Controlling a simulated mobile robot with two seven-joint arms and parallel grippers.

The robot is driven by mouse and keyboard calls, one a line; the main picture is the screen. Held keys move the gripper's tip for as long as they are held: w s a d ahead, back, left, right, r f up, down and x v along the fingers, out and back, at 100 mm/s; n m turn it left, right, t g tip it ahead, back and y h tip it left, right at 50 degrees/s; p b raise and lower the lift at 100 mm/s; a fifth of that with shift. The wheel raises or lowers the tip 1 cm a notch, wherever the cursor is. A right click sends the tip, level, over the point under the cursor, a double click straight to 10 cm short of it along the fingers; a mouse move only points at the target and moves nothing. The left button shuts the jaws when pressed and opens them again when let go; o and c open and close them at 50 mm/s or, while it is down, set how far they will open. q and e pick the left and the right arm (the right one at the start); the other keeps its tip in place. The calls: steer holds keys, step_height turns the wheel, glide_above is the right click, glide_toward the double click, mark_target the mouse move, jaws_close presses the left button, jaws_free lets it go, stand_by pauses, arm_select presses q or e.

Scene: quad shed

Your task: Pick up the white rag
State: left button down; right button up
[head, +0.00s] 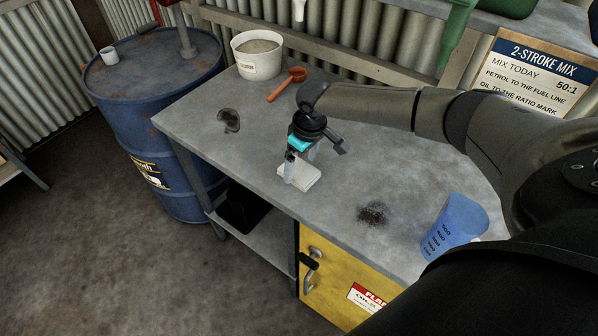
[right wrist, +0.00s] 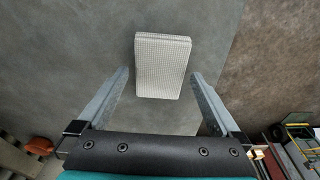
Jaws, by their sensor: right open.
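The white rag (head: 305,178) lies folded flat on the grey workbench near its front edge. In the right wrist view the rag (right wrist: 162,66) is a pale, fine-checked rectangle ahead of and between the fingers. My right gripper (head: 298,172) is over the rag in the head view, pointing down, and hides part of it. In the right wrist view my right gripper (right wrist: 162,95) is open, with a finger on either side and nothing held. Whether the fingertips touch the bench cannot be told. My left gripper is in neither view.
On the grey workbench (head: 190,115) stand a white bucket (head: 257,64), a red-orange scoop-like tool (head: 285,85), a small dark-rimmed clear item (head: 229,121) and a blue measuring jug (head: 455,226). A dark stain (head: 373,214) marks the bench. A blue drum (head: 150,90) stands at left.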

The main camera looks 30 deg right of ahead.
steer(key=shift+w+a+f, duration=0.1)
steer(key=shift+w+f, duration=0.1)
steer(key=shift+f, duration=0.65)
steer(key=shift+c, duration=0.2)
steer(key=c, duration=1.1)
